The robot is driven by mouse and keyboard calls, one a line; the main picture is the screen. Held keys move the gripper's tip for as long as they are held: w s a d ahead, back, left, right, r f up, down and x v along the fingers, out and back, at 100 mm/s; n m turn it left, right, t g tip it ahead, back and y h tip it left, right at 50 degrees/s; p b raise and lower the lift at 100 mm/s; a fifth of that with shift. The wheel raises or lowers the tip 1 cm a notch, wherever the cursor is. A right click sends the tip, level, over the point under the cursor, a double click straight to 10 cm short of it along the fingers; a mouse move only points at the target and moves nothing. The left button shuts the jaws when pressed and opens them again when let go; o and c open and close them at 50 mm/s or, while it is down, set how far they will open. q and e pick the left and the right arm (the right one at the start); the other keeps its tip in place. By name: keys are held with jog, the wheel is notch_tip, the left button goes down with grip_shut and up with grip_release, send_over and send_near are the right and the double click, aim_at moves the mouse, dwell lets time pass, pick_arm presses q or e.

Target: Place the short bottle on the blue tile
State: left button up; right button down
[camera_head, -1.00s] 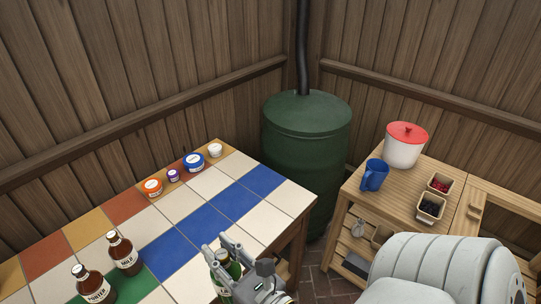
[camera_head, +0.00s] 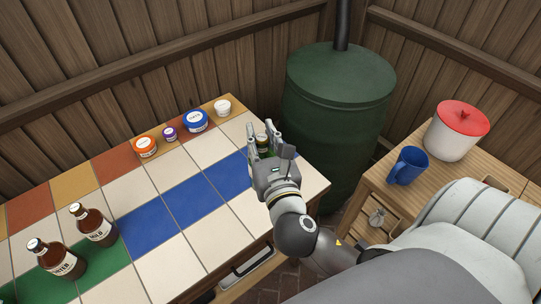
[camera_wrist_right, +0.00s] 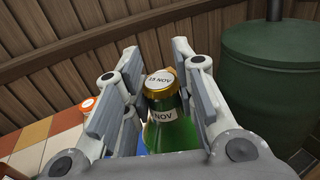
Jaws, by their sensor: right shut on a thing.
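My right gripper (camera_head: 264,142) is shut on a green bottle (camera_head: 262,141) with a pale cap, at the far right end of the row of blue tiles (camera_head: 192,200). In the right wrist view the green bottle (camera_wrist_right: 168,125) is upright between the fingers, its cap and neck label showing; its base is hidden. Blue shows just beside it low in that view. I cannot tell whether the bottle touches the tile. Two brown bottles, one labelled MILD (camera_head: 97,229) and one labelled PORTER (camera_head: 65,264), stand on the green tiles (camera_head: 104,258). My left gripper is not in view.
An orange jar (camera_head: 146,148), a small purple jar (camera_head: 170,134), a blue jar (camera_head: 195,122) and a white jar (camera_head: 222,108) line the back edge. A green barrel (camera_head: 337,110) stands beyond the table. A blue mug (camera_head: 407,167) and a red-lidded pot (camera_head: 455,135) stand right.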

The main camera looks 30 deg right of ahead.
jog(key=w+d+f+m+g+h+b, duration=0.3)
jog(key=w+d+h+b, duration=0.2)
jog(key=w+d, duration=0.6)
jog(key=w+d+f+b, duration=0.2)
jog(key=w+f, duration=0.3)
jog(key=f, duration=0.4)
jog(key=shift+w, duration=0.35)
jog(key=shift+f, duration=0.1)
jog(key=c, duration=1.5)
grip_release()
jog(key=shift+f, duration=0.15)
jog(key=o, duration=0.3)
jog(key=shift+s, duration=0.1)
jog(key=v, duration=1.2)
jog(key=shift+b, duration=0.3)
